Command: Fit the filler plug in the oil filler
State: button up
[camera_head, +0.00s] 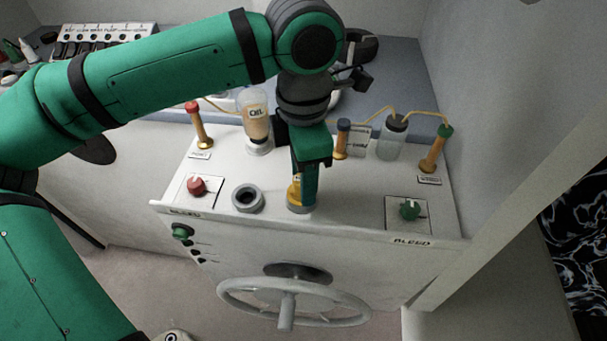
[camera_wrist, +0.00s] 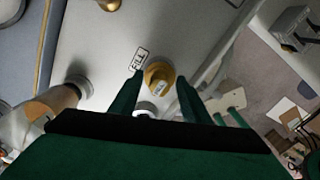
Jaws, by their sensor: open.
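The yellow filler plug (camera_head: 294,190) stands upright at a grey collar (camera_head: 300,209) on the white console top, partly hidden by my gripper in the head view. In the wrist view the plug (camera_wrist: 159,75) shows close beside a label reading FILL (camera_wrist: 139,58). My gripper (camera_wrist: 159,80) is open, with a finger on each side of the plug; it comes down from above in the head view (camera_head: 304,198). I cannot tell whether the fingers touch the plug or how deep it sits. A second grey collar (camera_head: 248,198) with a dark open mouth is to the left.
An oil bottle (camera_head: 256,122) stands behind on the left, a clear bottle (camera_head: 392,137) behind on the right. Capped brass posts (camera_head: 201,130) rise nearby. A red knob (camera_head: 197,187) and green knob (camera_head: 410,209) flank the collars. A wheel (camera_head: 293,299) is on the front face.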

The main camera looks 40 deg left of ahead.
notch_tip(320, 180, up, 11)
dwell(0.5)
jog(key=shift+f, duration=0.15)
dwell(0.4)
